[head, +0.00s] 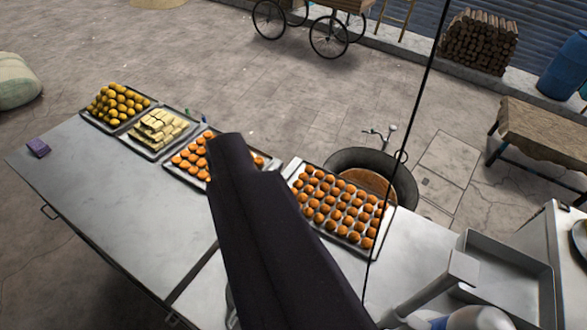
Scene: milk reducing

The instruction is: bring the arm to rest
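My gripper cannot be made out in the head view. A large dark tapered shape, which looks like part of my own arm, rises from the bottom edge to the middle and covers part of the table and of one tray. The long metal table (110,190) runs from the left to the lower right. A tray of orange balls (337,207) sits right of the dark shape. Another tray of orange balls (190,158) is partly hidden behind it.
A tray of yellow balls (117,104), a tray of pale slabs (160,131) and a purple block (38,148) are on the table's left. An empty grey bin (515,275) is at lower right. A large round pan (368,182) stands behind the table. A wooden bench (545,130) is right.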

